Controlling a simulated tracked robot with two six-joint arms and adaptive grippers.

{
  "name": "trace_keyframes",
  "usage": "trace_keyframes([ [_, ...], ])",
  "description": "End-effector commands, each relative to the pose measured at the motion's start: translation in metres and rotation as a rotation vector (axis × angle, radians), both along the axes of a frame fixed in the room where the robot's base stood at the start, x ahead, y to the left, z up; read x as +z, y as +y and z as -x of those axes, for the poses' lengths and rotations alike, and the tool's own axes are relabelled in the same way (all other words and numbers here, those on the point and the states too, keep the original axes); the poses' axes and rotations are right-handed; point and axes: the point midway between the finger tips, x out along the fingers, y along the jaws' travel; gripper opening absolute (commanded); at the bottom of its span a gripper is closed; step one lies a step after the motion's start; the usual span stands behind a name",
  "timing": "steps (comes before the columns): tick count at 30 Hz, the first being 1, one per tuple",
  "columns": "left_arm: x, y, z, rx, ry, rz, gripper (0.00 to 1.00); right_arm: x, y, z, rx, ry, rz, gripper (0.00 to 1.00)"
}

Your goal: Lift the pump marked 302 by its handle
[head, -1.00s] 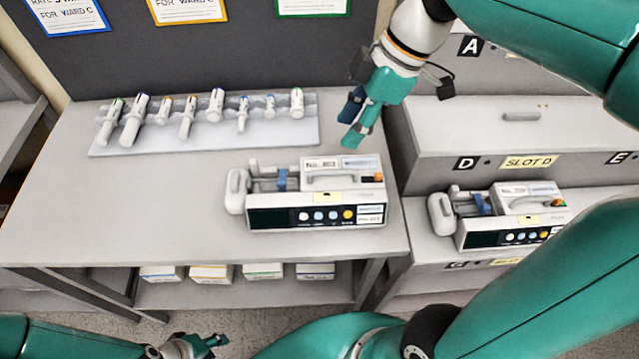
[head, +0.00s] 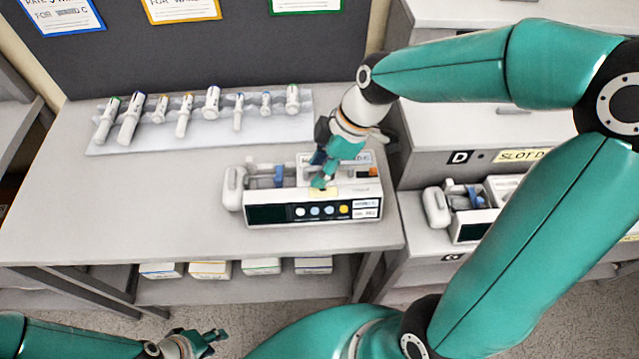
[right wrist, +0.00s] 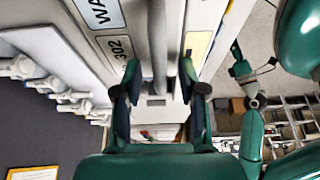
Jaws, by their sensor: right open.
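The pump marked 302 (head: 312,213) is a pale grey unit near the table's right front edge. In the right wrist view its white label (right wrist: 116,47) reads 302. Its grey handle (right wrist: 158,45) runs between the fingers of my right gripper (right wrist: 158,85). The gripper is open, with one finger on each side of the handle. In the head view my right gripper (head: 322,180) is over the pump's top and hides much of the handle. My left gripper (head: 213,342) is open and empty, low in front of the table; it also shows in the right wrist view (right wrist: 252,62).
A rack (head: 190,140) with several syringes lies at the table's back left. A second, similar pump (head: 468,235) stands on the shelf unit to the right, partly hidden by my right arm. Boxes (head: 210,269) sit on the lower shelf. The table's left front (head: 110,210) is clear.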

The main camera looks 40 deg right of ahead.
Motion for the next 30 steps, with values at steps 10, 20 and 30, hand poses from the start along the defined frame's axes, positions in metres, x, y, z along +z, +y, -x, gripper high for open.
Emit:
trace_keyframes([
  [10,0.0002,0.0,0.0001,0.0,0.0,0.0,0.4,-0.0042,0.0013,-0.0008,0.0,-0.001,0.0,0.31],
  [20,0.0002,0.0,0.0001,0.0,0.0,0.0,0.4,-0.0044,0.0013,-0.0007,0.0,-0.001,0.0,0.0],
  [30,0.0005,0.0,0.0001,0.0,0.0,0.0,0.4,-0.0029,0.0012,-0.0017,-0.002,-0.004,0.0,0.0],
])
